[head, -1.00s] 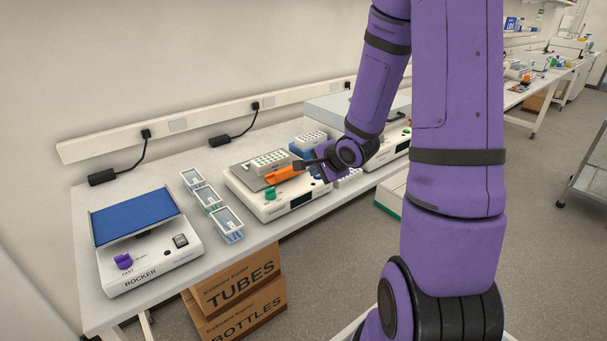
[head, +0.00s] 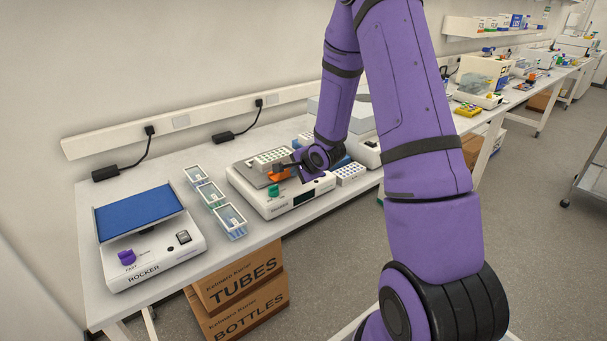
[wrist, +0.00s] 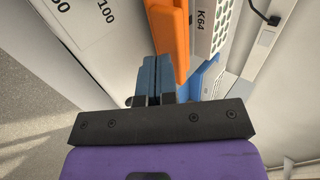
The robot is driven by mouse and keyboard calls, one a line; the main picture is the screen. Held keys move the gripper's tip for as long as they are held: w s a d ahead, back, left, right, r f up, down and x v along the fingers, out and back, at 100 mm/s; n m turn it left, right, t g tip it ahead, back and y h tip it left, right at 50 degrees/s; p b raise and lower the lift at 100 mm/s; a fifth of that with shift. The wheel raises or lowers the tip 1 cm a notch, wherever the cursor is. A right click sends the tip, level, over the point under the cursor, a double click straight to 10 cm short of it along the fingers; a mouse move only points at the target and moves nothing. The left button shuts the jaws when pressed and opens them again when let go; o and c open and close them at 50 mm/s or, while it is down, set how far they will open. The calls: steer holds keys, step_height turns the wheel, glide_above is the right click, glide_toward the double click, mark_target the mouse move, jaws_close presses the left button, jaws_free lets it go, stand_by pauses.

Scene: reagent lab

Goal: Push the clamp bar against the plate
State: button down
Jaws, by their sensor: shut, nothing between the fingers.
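The orange clamp bar (head: 277,176) lies on the shaker (head: 268,203), in front of the white well plate (head: 268,157). In the wrist view the bar (wrist: 171,32) runs along the side of the plate marked K64 (wrist: 203,24). I cannot tell whether bar and plate touch. My gripper (head: 279,167) is at the bar, and its dark parts hide some of it in the head view. In the wrist view its blue-grey fingers (wrist: 157,70) are shut together and empty, close beside the bar. Contact with the bar is unclear.
A green knob (head: 273,190) sits on the shaker's front. A second white rack (head: 349,174) stands right of the shaker. Small trays (head: 211,194) and a rocker with a blue top (head: 137,214) stand to the left. Bare bench (head: 140,178) lies behind the trays.

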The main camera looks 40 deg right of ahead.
steer(key=shift+w, duration=0.3)
